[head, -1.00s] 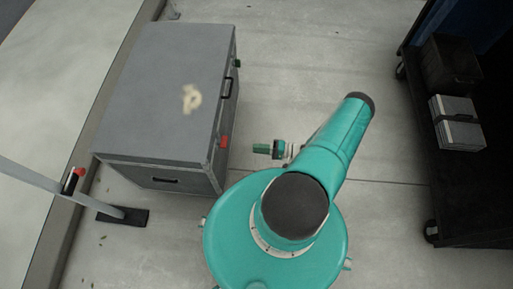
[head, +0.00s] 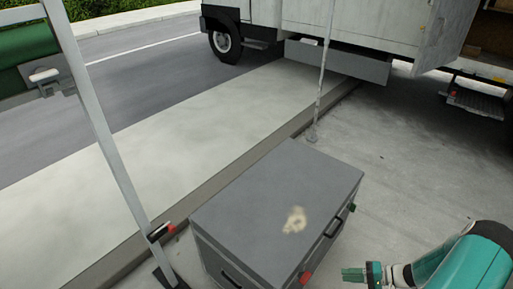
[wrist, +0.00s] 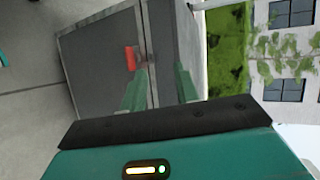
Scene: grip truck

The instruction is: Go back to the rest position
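My gripper (head: 354,274) shows at the lower right of the head view, just right of a large grey case. Its green fingers point left, toward the case's red-latched side. In the wrist view my gripper (wrist: 160,85) has its two green fingers apart, with nothing seen held between them. The case's side and red latch (wrist: 130,58) show beyond the fingers. My teal arm is partly cut off at the lower right of the head view.
The grey case (head: 250,215) stands on the pavement beside a kerb, with a pale smudge on its lid. A metal stand (head: 105,135) rises at the left. A thin pole (head: 322,75) stands behind the case. A white truck (head: 370,30) is parked at the back. Pavement right of the case is clear.

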